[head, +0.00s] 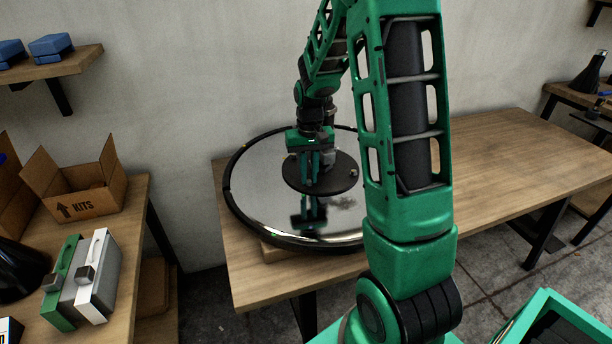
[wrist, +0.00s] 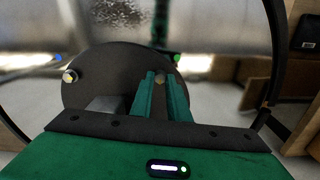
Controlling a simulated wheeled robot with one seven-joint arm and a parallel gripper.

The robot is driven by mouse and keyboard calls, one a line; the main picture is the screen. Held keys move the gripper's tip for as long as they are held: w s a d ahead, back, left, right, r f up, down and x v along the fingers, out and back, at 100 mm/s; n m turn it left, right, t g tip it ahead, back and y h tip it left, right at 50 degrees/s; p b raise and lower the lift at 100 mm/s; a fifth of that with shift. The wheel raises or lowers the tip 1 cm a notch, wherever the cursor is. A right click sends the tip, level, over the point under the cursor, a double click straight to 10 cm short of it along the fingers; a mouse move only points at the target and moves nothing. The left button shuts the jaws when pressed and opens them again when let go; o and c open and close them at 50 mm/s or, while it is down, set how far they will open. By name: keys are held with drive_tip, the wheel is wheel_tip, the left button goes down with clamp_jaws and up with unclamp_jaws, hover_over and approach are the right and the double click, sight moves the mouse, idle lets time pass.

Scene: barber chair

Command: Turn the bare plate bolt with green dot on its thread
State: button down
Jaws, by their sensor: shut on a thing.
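A dark round plate (head: 335,184) is over a large mirror-like disc (head: 262,205) with a black rim. My gripper (head: 312,180) points down at the plate. In the wrist view my two green fingers (wrist: 161,88) are shut on a small brownish bolt (wrist: 160,77) near the plate's far edge. A bright green spot (wrist: 176,57) shows just beyond that bolt. A second, pale bolt (wrist: 70,76) stands free at the plate's left, with a blue spot (wrist: 57,58) close by. In the head view a free bolt (head: 354,172) stands on the plate's right side. The held bolt's thread is not clearly visible.
The disc is on a wooden table (head: 490,150) against a wall; the table's right part is clear. On the left, another table holds an open KITS box (head: 85,190) and green and grey cases (head: 80,275). A green crate (head: 555,320) stands at lower right.

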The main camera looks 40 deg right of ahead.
sight(308, 182)
drive_tip(key=m, duration=0.5)
drive_tip(key=shift+w+a+m, duration=0.15)
drive_tip(key=shift+w+m, duration=0.05)
drive_tip(key=shift+m, duration=0.1)
drive_tip(key=shift+a, duration=0.1)
idle(0.9)
drive_tip(key=c, duration=1.7)
unclamp_jaws()
drive_tip(key=shift+s, duration=0.1)
drive_tip(key=shift+r, duration=0.1)
wheel_tip(308, 182, up, 11)
drive_tip(key=shift+f, duration=0.2)
